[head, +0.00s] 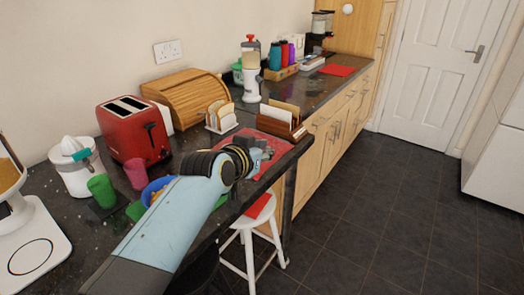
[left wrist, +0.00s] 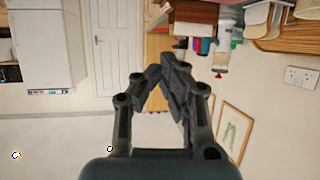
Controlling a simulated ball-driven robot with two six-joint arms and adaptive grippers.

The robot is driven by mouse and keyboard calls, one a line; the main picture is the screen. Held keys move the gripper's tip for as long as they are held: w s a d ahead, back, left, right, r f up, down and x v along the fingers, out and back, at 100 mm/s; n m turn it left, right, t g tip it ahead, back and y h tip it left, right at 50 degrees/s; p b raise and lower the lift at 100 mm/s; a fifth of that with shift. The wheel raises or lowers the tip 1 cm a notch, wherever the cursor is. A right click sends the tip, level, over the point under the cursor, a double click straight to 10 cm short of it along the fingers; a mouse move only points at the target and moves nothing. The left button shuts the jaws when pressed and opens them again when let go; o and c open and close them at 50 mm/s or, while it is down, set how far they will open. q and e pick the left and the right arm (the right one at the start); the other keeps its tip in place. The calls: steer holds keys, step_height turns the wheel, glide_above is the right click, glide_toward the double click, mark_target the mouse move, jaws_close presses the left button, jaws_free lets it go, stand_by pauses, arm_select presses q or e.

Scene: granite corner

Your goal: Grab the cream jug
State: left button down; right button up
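I cannot make out a cream jug for certain in either view. My left arm reaches in from the lower left of the head view, and its gripper (head: 262,152) is over the red mat (head: 279,153) near the counter's front edge. A small pale patch beside the gripper is too small to tell apart. In the left wrist view the fingers of my left gripper (left wrist: 163,68) come together at their tips, with nothing visible between them. The arm and gripper hide part of the mat and counter. My right gripper is not in view.
A red toaster (head: 134,131), a wooden bread bin (head: 189,95), a toast rack (head: 221,117) and a wooden letter holder (head: 281,123) stand behind the arm. Green and pink cups (head: 135,173) are at left. A white stool (head: 252,225) stands below the counter edge. The floor at right is clear.

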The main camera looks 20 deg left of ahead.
arm_select(q)
steer(key=shift+c, duration=2.1)
jaws_free()
